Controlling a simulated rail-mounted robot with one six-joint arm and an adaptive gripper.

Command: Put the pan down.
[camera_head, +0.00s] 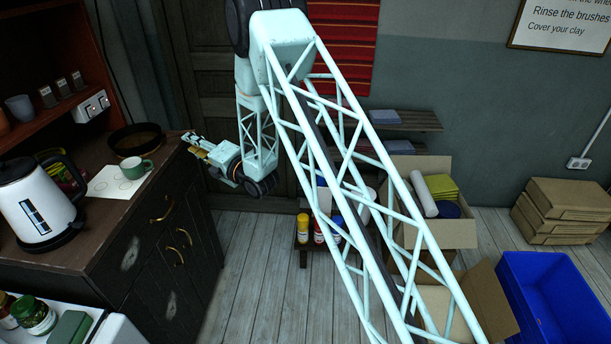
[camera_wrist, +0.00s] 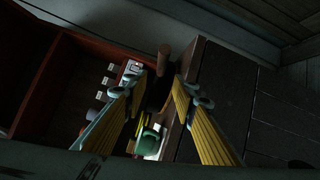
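The dark round pan (camera_head: 137,139) sits at the back right of the wooden counter (camera_head: 70,247), apparently flat on it. In the wrist view its brown handle (camera_wrist: 163,60) stands between and beyond the fingertips, with part of the dark pan below. My gripper (camera_head: 192,142) is at the counter's right edge, just right of the pan. In the wrist view its two yellow fingers (camera_wrist: 158,82) are spread, with a gap showing on each side of the handle. I see no finger closed on the handle.
A green cup (camera_head: 133,167) stands close in front of the pan, by a white sheet (camera_head: 115,182) with ring marks. A white kettle (camera_head: 38,202) stands at the left. A socket box (camera_head: 90,106) and shelf (camera_head: 60,105) are behind. Floor right of the counter is open.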

